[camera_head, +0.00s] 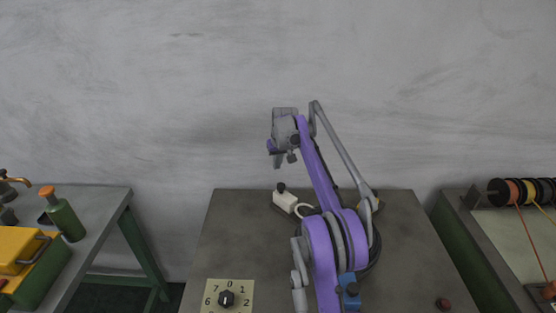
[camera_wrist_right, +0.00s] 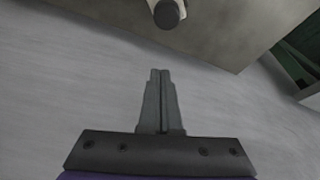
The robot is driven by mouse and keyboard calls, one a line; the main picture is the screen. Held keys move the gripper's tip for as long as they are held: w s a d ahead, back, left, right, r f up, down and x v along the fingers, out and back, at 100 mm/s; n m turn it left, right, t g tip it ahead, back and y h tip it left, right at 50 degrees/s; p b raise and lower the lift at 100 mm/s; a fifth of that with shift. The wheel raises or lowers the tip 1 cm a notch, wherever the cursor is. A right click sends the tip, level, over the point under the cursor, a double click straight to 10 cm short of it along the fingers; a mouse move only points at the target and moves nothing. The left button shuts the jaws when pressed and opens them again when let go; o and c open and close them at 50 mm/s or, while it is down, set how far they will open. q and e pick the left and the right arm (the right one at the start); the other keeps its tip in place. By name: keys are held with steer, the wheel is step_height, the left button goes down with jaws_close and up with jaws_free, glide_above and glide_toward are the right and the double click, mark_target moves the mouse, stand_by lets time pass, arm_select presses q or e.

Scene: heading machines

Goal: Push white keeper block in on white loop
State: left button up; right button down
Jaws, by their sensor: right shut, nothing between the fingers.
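The white keeper block (camera_head: 284,202) sits at the back of the grey table, with a black knob on its top. The white loop (camera_head: 304,208) shows just right of the block and seems to meet it; a gap between them cannot be made out. My right gripper (camera_head: 278,161) is raised above and behind the block, shut and empty. In the right wrist view its closed fingers (camera_wrist_right: 160,74) point toward the block's dark knob (camera_wrist_right: 167,14), clear of it. My left gripper is out of view.
My right arm hides much of the table (camera_head: 235,235), including part of a black round thing (camera_head: 371,258). Side benches hold a green bottle (camera_head: 65,220) and coloured spools (camera_head: 515,191).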

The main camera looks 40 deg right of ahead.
mark_target(289, 193)
steer(key=shift+s+a+f, duration=0.15)
steer(key=shift+s+f, duration=0.25)
steer(key=shift+f, duration=0.3)
steer(key=shift+s+a+f, duration=0.2)
steer(key=shift+s+f, duration=0.2)
steer(key=shift+f, duration=0.25)
steer(key=shift+s+a+f, duration=0.15)
steer(key=shift+s+f, duration=0.25)
steer(key=shift+f, duration=0.3)
steer(key=s, duration=0.2)
steer(key=s+b, duration=0.1)
steer(key=s, duration=0.3)
steer(key=shift+d+b, duration=0.25)
steer(key=shift+b, duration=0.05)
steer(key=shift+w, duration=0.15)
